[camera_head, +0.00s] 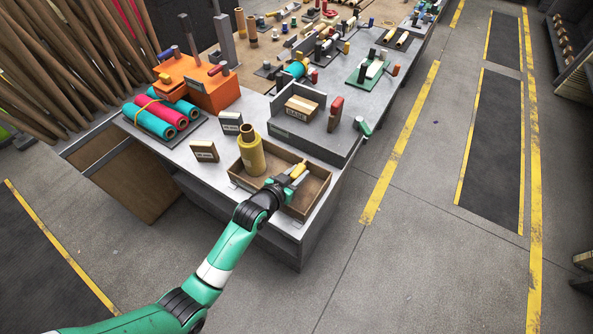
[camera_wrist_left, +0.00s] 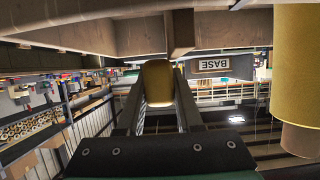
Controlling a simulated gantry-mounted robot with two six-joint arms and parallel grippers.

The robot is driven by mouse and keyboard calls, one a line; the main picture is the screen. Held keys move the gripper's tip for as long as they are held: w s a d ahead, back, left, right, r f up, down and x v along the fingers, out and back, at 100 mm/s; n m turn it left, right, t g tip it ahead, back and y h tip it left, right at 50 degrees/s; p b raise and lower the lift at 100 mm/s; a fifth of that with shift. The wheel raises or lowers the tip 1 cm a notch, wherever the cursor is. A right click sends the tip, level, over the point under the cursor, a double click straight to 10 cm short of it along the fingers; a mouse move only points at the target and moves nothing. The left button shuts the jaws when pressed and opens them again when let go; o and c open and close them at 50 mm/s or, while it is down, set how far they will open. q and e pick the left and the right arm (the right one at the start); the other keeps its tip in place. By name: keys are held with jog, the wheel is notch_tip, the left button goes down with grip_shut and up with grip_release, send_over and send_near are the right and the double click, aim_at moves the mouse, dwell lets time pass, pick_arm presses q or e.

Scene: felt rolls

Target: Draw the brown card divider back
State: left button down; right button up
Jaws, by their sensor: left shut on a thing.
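My left gripper (camera_head: 293,174) is over the brown tray (camera_head: 315,192) at the near end of the bench. It is shut on a small yellow piece (camera_head: 299,169), which also shows between the fingers in the left wrist view (camera_wrist_left: 158,82). A brown upright panel (camera_wrist_left: 180,32) above the fingers in the wrist view looks like the card divider; whether the yellow piece is joined to it is hidden. A thick yellow roll with a brown core (camera_head: 250,155) stands in the tray, left of my gripper; it also shows at the right of the wrist view (camera_wrist_left: 297,60). My right gripper is not in view.
Two small labelled boxes are to the left, with teal and red rolls (camera_head: 160,113) beyond. An orange block (camera_head: 212,90) stands farther back. Floor is open on the right.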

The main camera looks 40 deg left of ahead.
pick_arm(q)
jog(key=shift+w+d, duration=0.1)
jog(key=shift+d, duration=0.4)
jog(key=shift+a, duration=0.4)
jog(key=c, duration=0.6)
grip_release()
jog(key=shift+o, duration=0.2)
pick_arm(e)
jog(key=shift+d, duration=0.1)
pick_arm(q)
jog(key=shift+s, duration=0.2)
jog(key=shift+s+r, duration=0.25)
jog(key=shift+s, duration=0.05)
jog(key=p+v, duration=0.3)
jog(key=v, duration=0.7)
jog(key=shift+s+p, duration=0.35)
jog(key=shift+p, duration=0.05)
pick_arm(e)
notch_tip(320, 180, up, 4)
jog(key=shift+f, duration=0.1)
pick_arm(q)
jog(key=shift+d, duration=0.2)
